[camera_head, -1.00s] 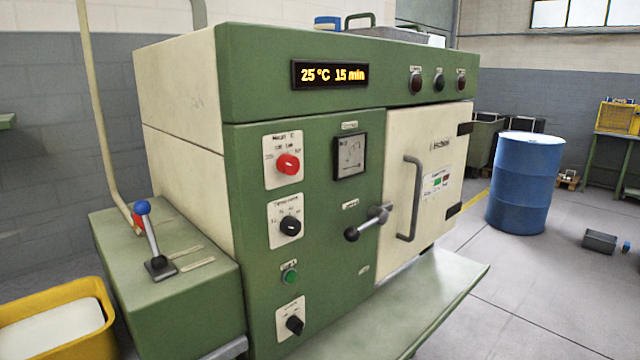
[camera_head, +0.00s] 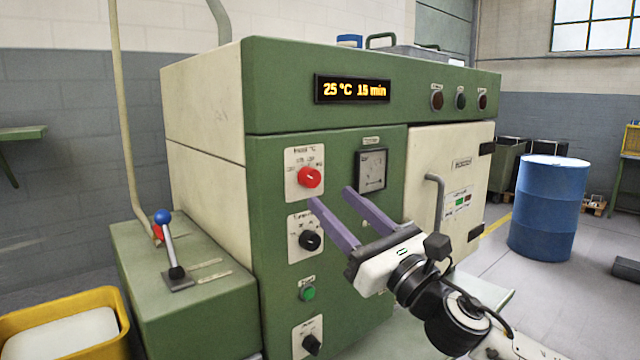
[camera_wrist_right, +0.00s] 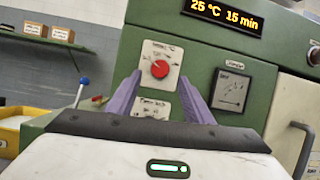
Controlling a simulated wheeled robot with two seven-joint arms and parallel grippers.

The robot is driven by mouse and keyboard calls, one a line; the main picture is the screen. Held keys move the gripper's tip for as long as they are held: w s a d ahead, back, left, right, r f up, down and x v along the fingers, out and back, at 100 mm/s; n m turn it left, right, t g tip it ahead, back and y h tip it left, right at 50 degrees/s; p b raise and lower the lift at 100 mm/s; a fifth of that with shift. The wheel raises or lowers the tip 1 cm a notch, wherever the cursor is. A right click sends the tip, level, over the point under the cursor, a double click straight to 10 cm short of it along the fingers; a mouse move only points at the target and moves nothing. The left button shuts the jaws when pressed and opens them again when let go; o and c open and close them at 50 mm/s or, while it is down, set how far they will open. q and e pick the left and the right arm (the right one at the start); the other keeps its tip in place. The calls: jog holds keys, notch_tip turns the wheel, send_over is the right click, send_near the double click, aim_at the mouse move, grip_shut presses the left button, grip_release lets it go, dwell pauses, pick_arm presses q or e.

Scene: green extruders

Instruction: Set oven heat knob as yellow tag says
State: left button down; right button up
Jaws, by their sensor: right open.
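The red heat knob (camera_head: 309,177) sits on a white dial plate on the oven's green front; it also shows in the right wrist view (camera_wrist_right: 159,69), between and beyond the fingers. The display (camera_head: 352,89) reads 25 °C 15 min. My right gripper (camera_head: 331,197) is open and empty, its purple fingers pointing at the panel just below and right of the red knob, apart from it. A black knob (camera_head: 310,240) is on the plate below. No yellow tag is visible. My left gripper is not in view.
The cream oven door (camera_head: 461,178) with its handle is shut at the right. A blue-topped lever (camera_head: 169,244) stands on the green side box. A yellow bin (camera_head: 90,325) is at lower left, and a blue drum (camera_head: 547,208) at right.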

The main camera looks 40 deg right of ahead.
aim_at(314, 181)
jog(key=shift+p+x, duration=0.8)
jog(key=shift+x, duration=2)
jog(key=shift+f, duration=0.1)
jog(key=c, duration=1)
